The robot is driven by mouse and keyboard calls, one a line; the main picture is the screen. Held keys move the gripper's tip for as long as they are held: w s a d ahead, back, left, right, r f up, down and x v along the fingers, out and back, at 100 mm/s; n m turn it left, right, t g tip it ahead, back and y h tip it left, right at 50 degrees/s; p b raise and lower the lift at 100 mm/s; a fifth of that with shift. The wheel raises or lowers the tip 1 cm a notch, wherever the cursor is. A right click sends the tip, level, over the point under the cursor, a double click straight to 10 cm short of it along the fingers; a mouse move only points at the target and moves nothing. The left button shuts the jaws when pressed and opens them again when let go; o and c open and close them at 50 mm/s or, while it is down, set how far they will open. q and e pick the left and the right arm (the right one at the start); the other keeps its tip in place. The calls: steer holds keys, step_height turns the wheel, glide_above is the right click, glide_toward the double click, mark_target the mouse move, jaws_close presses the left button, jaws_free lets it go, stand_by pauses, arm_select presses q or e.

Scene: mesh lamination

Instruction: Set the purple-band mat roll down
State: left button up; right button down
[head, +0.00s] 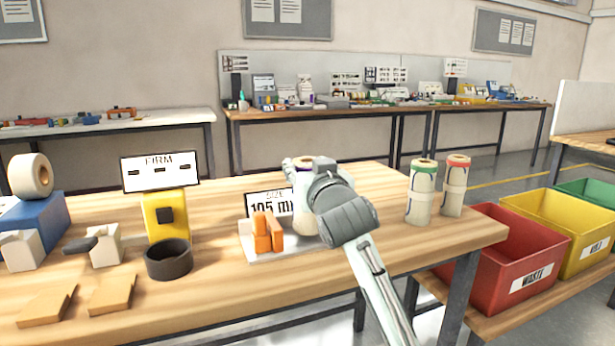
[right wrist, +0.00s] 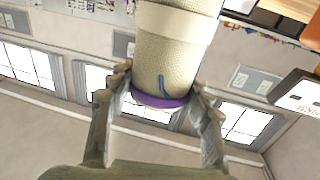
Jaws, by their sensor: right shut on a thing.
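The purple-band mat roll (head: 304,222) is a cream, upright cylinder, mostly hidden behind my right arm in the head view. It is at the white plate (head: 268,253) of the size gauge; I cannot tell whether its base touches the plate. My right gripper (head: 322,180) is shut on the roll near its top. In the right wrist view the roll (right wrist: 172,55) sits between both fingers, with its purple band (right wrist: 160,100) at the fingers. My left gripper is not in view.
Orange blocks (head: 268,232) and a size display (head: 268,203) are left of the roll. A green-band roll (head: 420,192) and a red-band roll (head: 455,186) stand upright to the right. A dark ring (head: 168,260) lies left. Bins, including a red one (head: 510,255), are beyond the table's right edge.

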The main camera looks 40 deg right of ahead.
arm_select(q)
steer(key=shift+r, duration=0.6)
arm_select(e)
steer(key=shift+f, duration=0.7)
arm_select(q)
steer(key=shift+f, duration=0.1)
arm_select(e)
steer(key=shift+f, duration=0.2)
steer(key=c, duration=0.7)
jaws_free()
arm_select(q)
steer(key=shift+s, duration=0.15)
arm_select(e)
steer(key=shift+r, duration=0.2)
